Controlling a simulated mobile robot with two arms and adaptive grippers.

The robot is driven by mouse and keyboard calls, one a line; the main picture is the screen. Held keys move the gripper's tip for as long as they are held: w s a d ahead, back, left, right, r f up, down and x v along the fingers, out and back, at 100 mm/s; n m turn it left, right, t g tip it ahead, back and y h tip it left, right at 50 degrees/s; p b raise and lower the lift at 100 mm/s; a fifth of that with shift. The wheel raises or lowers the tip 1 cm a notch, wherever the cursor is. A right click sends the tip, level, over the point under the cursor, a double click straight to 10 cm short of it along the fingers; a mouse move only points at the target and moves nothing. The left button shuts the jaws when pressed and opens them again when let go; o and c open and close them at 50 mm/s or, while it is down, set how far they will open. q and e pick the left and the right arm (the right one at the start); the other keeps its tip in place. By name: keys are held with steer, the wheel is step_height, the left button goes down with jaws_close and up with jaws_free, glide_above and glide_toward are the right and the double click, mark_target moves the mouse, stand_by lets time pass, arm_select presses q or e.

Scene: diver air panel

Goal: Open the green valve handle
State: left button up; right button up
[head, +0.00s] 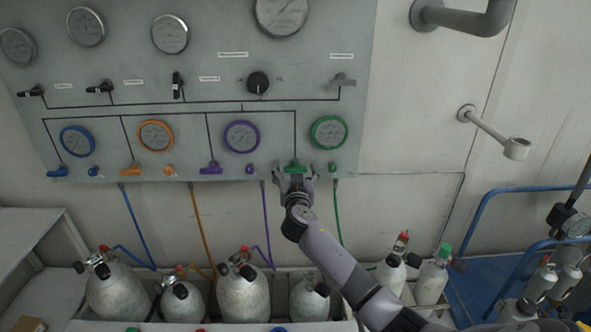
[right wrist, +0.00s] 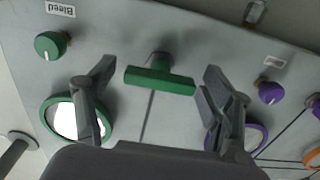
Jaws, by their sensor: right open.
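The green valve handle (head: 295,169) is a T-shaped bar on the lower edge of the grey panel, below the green-rimmed gauge (head: 329,131). It lies about level in the head view. In the right wrist view the green handle (right wrist: 160,81) is a bar with a stem, slightly tilted. My right gripper (head: 295,175) is at the handle from below. In the right wrist view its fingers (right wrist: 158,76) are open, one beyond each end of the bar, with gaps visible. My left gripper is not in view.
A small green knob (right wrist: 52,45) by a "Bleed" label and a purple knob (right wrist: 271,92) flank the handle. Purple (head: 211,168), orange (head: 130,169) and blue (head: 58,171) handles sit leftward. Coloured hoses hang down to gas cylinders (head: 243,296) below.

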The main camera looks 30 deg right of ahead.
steer(key=c, duration=1.2)
